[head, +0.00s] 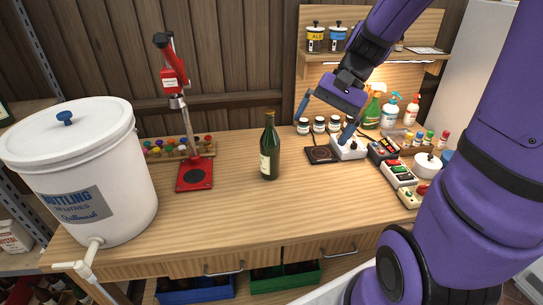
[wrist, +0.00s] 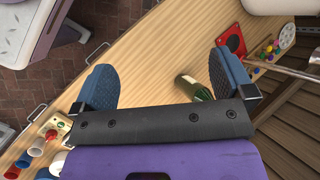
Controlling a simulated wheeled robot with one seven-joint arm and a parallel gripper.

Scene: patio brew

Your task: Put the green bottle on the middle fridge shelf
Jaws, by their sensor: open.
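In the wrist view the bottle (wrist: 194,88) shows between the fingers, nearer the right one. My gripper (head: 324,119) is open and empty, above the bench to the right of the bottle and apart from it. In the wrist view its two blue fingers (wrist: 163,82) are spread wide. No fridge shelf can be made out; a pale upright panel (head: 473,62) stands at the right, partly behind my arm.
A white bottling bucket (head: 105,160) stands at the bench's left, beside the red capper (head: 194,174). Jars, a small scale (head: 348,149), switch boxes (head: 398,173) and spray bottles (head: 373,108) crowd the right. The bench front (head: 250,215) is clear.

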